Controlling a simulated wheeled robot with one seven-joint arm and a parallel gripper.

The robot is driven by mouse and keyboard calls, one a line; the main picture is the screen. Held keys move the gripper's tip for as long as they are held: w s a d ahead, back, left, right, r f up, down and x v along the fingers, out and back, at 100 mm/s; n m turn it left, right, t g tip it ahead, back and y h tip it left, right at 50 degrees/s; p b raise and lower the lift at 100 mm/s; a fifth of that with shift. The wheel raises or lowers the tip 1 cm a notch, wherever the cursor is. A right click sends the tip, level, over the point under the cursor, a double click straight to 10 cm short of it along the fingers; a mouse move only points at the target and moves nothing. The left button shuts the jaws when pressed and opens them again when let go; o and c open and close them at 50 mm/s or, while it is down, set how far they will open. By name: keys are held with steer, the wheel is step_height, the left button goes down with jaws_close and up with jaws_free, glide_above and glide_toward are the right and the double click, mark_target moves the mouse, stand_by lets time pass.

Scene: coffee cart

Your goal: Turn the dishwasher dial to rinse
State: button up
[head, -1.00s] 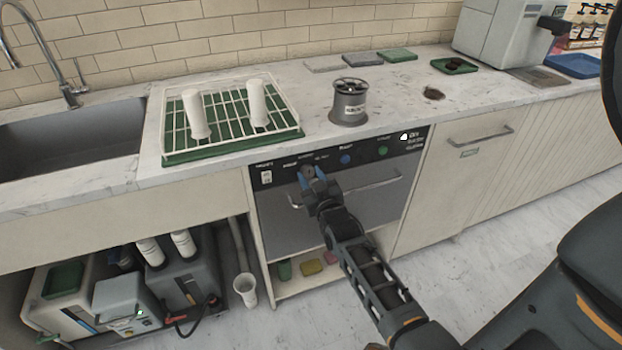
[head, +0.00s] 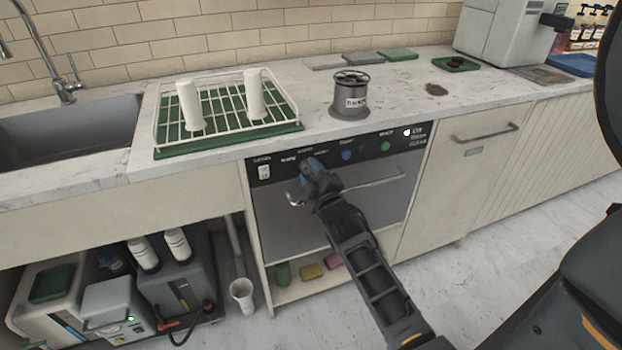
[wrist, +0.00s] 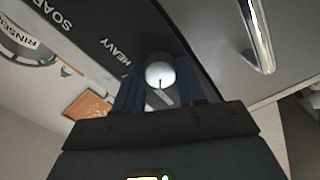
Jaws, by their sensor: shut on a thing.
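The dishwasher (head: 375,205) is a dark-fronted unit under the counter, with a black control panel (head: 400,141) along its top. My gripper (head: 312,164) is at the left part of this panel and hides the dial in the head view. In the wrist view the dial (wrist: 160,72) is a round pale knob with a thin dark pointer line. My blue fingers (wrist: 160,88) are on both sides of it, shut on it. The words SOAK and HEAVY show on the panel beside it. The rinse mark on the panel cannot be made out.
A bar handle (head: 372,182) crosses the dishwasher door just below my gripper. Blue (head: 346,155) and green (head: 385,146) buttons are to the right, a white switch (head: 264,172) to the left.

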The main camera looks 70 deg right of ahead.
steer(key=shift+n+b, duration=0.4)
steer(key=shift+n, duration=0.5)
steer(key=o, duration=1.1)
steer(key=shift+c, duration=0.2)
steer(key=b+v, duration=0.1)
steer(key=v, duration=0.7)
